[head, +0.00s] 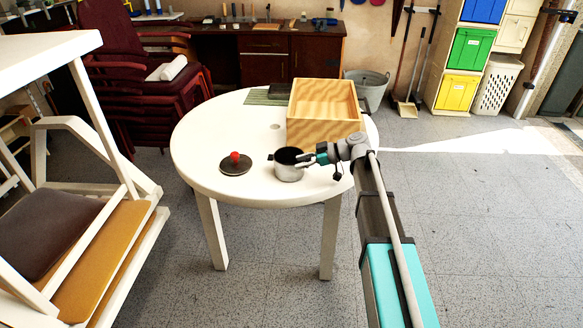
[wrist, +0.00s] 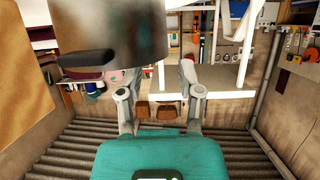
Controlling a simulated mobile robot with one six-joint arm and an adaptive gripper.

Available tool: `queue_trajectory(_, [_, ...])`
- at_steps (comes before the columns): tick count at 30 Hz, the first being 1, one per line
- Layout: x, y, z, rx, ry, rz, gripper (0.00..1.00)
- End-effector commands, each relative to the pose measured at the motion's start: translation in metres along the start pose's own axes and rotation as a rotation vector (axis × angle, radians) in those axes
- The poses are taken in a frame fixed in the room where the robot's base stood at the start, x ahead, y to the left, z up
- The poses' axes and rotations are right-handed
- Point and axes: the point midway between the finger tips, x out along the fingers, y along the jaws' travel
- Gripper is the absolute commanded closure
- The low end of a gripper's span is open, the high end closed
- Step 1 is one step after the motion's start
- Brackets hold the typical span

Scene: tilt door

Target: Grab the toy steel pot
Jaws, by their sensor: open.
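The toy steel pot (head: 289,173) stands upright on the round white table, near its front edge. It is grey with a dark inside and a black handle at its left. In the wrist view the pot (wrist: 120,30) is large at the top left, with a black handle (wrist: 85,59) below its wall. My gripper (head: 308,160) is at the pot's right side, by the rim. In the wrist view my gripper (wrist: 154,72) is open, with its fingers spread and nothing held between them. Whether a finger touches the pot is unclear.
A dark lid with a red knob (head: 236,163) lies left of the pot on the white table (head: 195,150). A wooden box (head: 322,130) stands behind my gripper, beside a green mat (head: 262,97). The table's left part is clear. A white-framed chair stands at the left.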

Motion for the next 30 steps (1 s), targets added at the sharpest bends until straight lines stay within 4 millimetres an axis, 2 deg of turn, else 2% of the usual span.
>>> queue_trajectory(12, [0.044,-0.003,0.001,0.000,0.000,-0.001,0.53])
queue_trajectory(30, [0.048,-0.003,-0.001,0.000,0.000,-0.001,0.53])
